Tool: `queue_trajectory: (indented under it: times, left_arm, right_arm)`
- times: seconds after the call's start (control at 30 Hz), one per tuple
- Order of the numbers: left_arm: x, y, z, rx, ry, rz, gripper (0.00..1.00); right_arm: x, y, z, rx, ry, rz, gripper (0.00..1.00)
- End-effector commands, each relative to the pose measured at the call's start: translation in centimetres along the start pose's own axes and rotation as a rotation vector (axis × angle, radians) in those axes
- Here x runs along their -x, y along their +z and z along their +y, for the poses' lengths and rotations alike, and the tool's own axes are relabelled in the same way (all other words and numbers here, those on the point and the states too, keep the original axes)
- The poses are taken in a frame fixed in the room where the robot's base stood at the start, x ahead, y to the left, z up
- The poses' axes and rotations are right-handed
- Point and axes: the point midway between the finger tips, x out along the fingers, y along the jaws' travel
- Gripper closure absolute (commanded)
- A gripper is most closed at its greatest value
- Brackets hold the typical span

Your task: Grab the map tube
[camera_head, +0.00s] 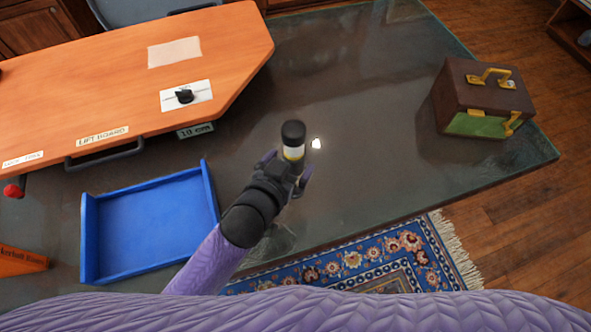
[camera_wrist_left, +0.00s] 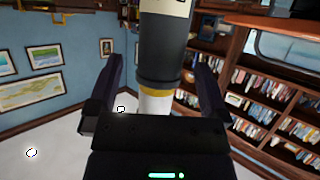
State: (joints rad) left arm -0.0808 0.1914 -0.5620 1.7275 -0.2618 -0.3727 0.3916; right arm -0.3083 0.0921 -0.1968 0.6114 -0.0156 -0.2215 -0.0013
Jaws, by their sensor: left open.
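The map tube (camera_head: 293,133) is a cylinder with a dark cap, a white band and a yellow ring. In the head view it appears to stand upright on the dark glassy table. It also shows large in the left wrist view (camera_wrist_left: 164,48), running up out of the picture. My left gripper (camera_head: 286,170) is open, with one finger on each side of the tube. In the left wrist view gaps show between the tube and both fingers (camera_wrist_left: 160,78). The tube's lower part is hidden by the gripper. My right gripper is not in view.
An orange lift board (camera_head: 110,85) with a dial lies at the upper left. A blue tray (camera_head: 87,240) is left of my arm. A brown and green case (camera_head: 470,95) with brass fittings stands at the right. The table between tube and case is clear.

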Motion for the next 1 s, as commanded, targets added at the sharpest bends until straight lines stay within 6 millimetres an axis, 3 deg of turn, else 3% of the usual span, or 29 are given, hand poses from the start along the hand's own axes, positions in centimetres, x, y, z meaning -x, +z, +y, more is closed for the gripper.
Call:
queue_trajectory:
  times: [0.13,0.37,0.83,1.0]
  left_arm:
    - [-2.5,0.2,0.0,-0.001,0.000,-0.001,0.00]
    - [-2.7,0.0,0.0,0.000,0.000,-0.002,0.00]
    - [-2.6,0.0,0.0,0.000,-0.001,-0.002,0.97]
    - [-2.6,0.0,0.0,0.000,-0.001,-0.002,1.00]
  right_arm:
    - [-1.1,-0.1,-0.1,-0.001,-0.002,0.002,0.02]
    - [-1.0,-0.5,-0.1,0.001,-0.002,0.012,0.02]
    - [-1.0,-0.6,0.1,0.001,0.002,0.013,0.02]
    - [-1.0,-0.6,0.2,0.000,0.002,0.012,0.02]
